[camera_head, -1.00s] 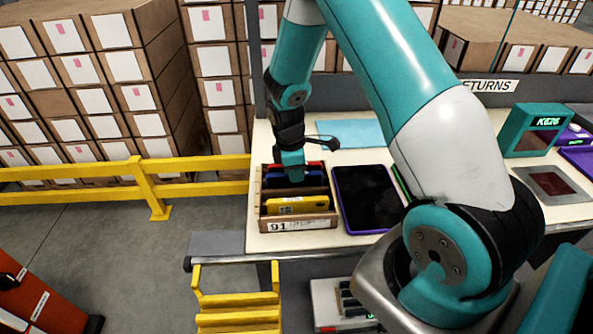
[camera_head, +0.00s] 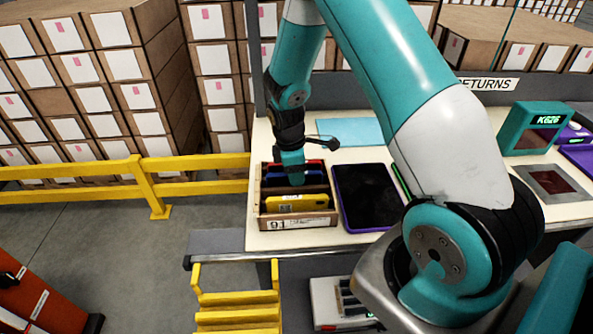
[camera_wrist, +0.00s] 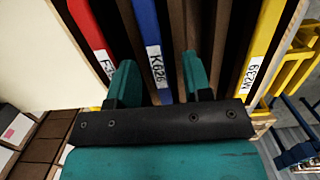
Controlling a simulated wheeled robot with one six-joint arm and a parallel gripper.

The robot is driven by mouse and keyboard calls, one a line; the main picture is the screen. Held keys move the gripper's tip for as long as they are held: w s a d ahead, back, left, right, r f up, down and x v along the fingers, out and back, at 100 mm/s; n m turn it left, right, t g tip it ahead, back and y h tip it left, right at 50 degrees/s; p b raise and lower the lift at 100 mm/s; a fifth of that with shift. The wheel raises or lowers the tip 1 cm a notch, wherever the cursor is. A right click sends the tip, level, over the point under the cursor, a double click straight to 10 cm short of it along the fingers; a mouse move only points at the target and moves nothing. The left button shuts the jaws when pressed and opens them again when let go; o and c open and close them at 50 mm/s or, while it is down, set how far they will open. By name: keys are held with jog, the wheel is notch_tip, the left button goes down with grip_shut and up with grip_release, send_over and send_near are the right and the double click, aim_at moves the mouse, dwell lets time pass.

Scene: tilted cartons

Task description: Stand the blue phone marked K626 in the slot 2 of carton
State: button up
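The blue phone marked K626 (camera_wrist: 154,52) stands on edge in the wooden carton (camera_head: 262,205), between the red phone and the yellow phone. In the wrist view, my gripper (camera_wrist: 160,80) is open, with one teal finger on each side of the blue phone. The slot numbers cannot be read.
A red phone (camera_wrist: 88,30) and a yellow phone marked M239 (camera_wrist: 265,50) stand in the same carton, with brown dividers between. A dark tablet in a purple case (camera_head: 368,195) lies right of the carton. A display (camera_head: 545,122) reads K626. A yellow rail (camera_head: 210,170) runs at left.

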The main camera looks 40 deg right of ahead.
notch_tip(320, 180, up, 17)
jog(key=w+a+b, duration=0.1)
jog(key=shift+a+r, duration=0.15)
jog(key=shift+a, duration=0.2)
jog(key=shift+r, duration=0.1)
notch_tip(320, 180, up, 7)
jog(key=p, duration=0.7)
dwell(0.4)
